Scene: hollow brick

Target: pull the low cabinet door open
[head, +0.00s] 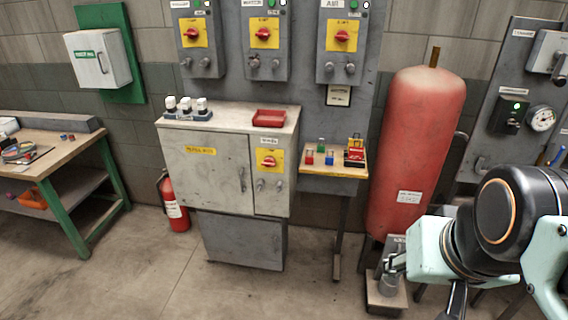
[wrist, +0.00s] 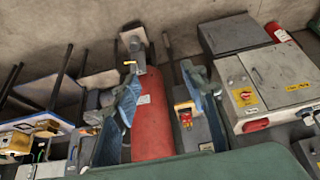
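The low cabinet (head: 207,170) is a grey metal box in the middle of the head view. Its wide left door (head: 212,180) has a yellow label and a vertical handle (head: 241,179) near its right edge. The door looks shut. The cabinet also shows tilted at the right of the wrist view, with the door (wrist: 285,70) and handle (wrist: 257,77) visible. My gripper (wrist: 160,76) is open, its two fingers wide apart with nothing held. It is well away from the cabinet; in the head view my arm is at the lower right.
A red tank (head: 415,140) stands between the cabinet and my arm. A small stand (head: 335,183) with coloured blocks is right of the cabinet. A fire extinguisher (head: 174,205) stands at its left. A workbench (head: 60,155) is far left. The floor (head: 160,275) in front is clear.

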